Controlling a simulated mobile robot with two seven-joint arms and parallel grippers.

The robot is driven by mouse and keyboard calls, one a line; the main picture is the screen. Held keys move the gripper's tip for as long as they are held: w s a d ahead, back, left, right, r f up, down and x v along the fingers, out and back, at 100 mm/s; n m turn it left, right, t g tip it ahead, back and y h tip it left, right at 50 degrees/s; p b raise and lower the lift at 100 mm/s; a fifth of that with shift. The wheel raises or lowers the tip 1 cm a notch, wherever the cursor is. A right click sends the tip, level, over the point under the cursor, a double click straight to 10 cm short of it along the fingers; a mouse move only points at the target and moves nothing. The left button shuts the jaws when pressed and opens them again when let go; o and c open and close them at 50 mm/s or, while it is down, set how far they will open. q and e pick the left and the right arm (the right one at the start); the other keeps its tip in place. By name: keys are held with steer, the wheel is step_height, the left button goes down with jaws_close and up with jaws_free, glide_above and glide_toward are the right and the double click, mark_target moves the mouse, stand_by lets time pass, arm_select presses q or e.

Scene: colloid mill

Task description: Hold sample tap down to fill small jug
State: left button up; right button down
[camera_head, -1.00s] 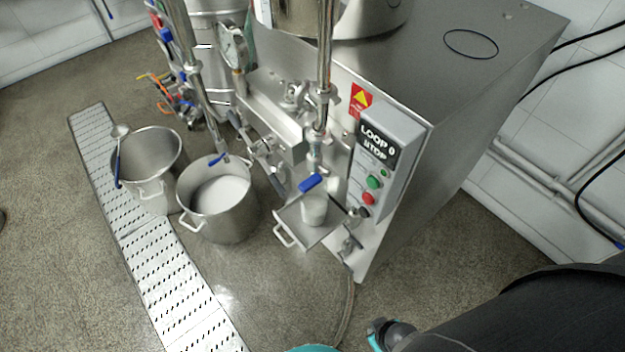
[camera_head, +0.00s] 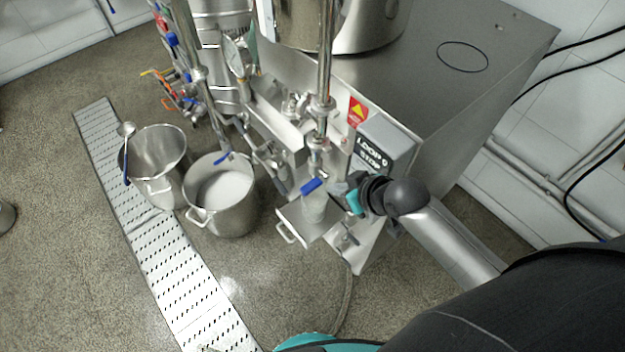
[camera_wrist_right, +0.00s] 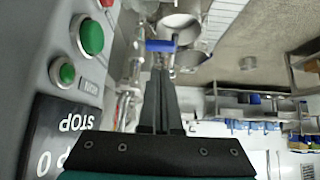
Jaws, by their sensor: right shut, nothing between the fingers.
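The sample tap's blue handle (camera_head: 312,186) sticks out at the front of the mill below the vertical pipe. The small jug (camera_head: 314,208), whitish and translucent, stands upright on the small metal tray (camera_head: 290,214) below the tap; its fill level is not clear. My right gripper (camera_head: 338,187) is just right of the handle in the head view, its fingers shut and empty. In the right wrist view the shut fingers (camera_wrist_right: 160,76) point at the blue handle (camera_wrist_right: 160,45), close to its near side; I cannot tell if they touch. My left gripper is not in view.
The control box (camera_head: 385,145) stands close behind my right wrist, its buttons (camera_wrist_right: 90,36) beside the gripper. Two large pots, one empty (camera_head: 155,160) and one with white liquid (camera_head: 222,215), stand on the left by the perforated drain strip (camera_head: 165,270).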

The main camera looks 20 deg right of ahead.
steer(key=r, duration=0.1)
steer(key=a+r, duration=0.1)
steer(key=r, duration=0.1)
steer(key=shift+w+r, duration=0.2)
steer(key=shift+r, duration=0.05)
steer(key=b, duration=0.3)
glide_above(311, 186)
steer(key=s, duration=0.2)
step_height(311, 186, down, 7)
step_height(311, 186, down, 4)
steer(key=shift+a+f, duration=0.1)
